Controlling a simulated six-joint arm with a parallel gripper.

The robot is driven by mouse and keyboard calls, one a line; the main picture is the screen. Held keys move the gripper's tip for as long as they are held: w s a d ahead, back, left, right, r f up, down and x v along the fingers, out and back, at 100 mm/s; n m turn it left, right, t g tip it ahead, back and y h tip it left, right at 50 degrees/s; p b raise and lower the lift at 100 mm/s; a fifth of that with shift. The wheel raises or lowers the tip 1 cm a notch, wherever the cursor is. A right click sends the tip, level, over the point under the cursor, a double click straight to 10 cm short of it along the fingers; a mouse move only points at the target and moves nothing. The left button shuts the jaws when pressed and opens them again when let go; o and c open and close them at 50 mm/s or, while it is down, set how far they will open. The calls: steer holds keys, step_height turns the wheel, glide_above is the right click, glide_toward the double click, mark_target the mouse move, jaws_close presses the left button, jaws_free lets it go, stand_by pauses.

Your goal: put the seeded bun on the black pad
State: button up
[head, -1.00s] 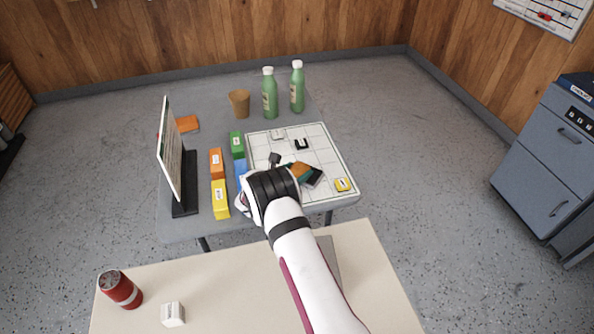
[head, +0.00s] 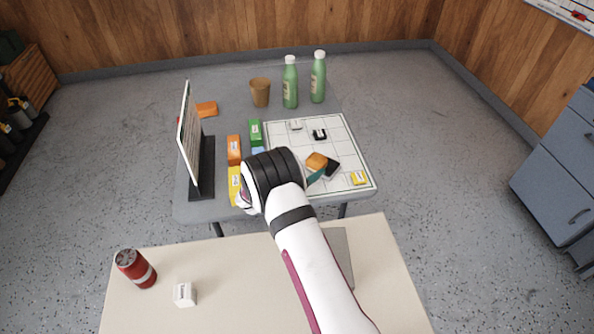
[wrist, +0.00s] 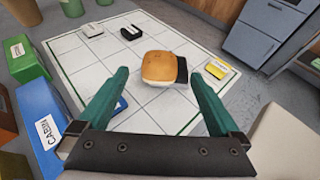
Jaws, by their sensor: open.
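The bun (wrist: 159,67), round and orange-brown with a paler side, is on the white gridded board. The black pad (wrist: 183,73) shows at its right side, and the bun hides the rest; I cannot tell how much of the bun rests on it. In the head view the bun (head: 316,160) and pad (head: 333,169) show just past my gripper. My gripper (wrist: 158,78) is open, its two teal fingers apart on the near side of the bun, seemingly not touching it. Seeds are too small to make out.
The gridded board (head: 345,140) also holds a white piece (head: 296,125), a black piece (head: 320,134) and a yellow block (head: 359,178). Blue (wrist: 45,115) and green (wrist: 24,58) boxes stand left. Two green bottles (head: 290,82) and a brown cup (head: 260,92) stand behind.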

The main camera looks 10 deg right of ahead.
steer(key=v, duration=0.6)
steer(key=shift+s+a, duration=0.2)
steer(key=s+d+r+m+g, duration=0.4)
steer(key=s+d+r+m, duration=0.15)
steer(key=s+m, duration=0.2)
steer(key=s+d+r+m+g, duration=0.4)
steer(key=s+r+m, duration=0.3)
steer(key=s, duration=0.2)
steer(key=s+a+r+m+g+y, duration=0.1)
steer(key=s+m+y, duration=0.2)
steer(key=s+m, duration=0.35)
steer(key=s+a+r+m+g+y, duration=0.15)
steer(key=s+m, duration=0.25)
steer(key=s, duration=0.5)
steer(key=s+a+m+y, duration=0.6)
steer(key=s+a+m, duration=0.1)
steer(key=s+a, duration=0.1)
steer(key=shift+s+a+m+t+y, duration=0.15)
steer(key=shift+a+m+t+y, duration=0.25)
steer(key=shift+a, duration=0.35)
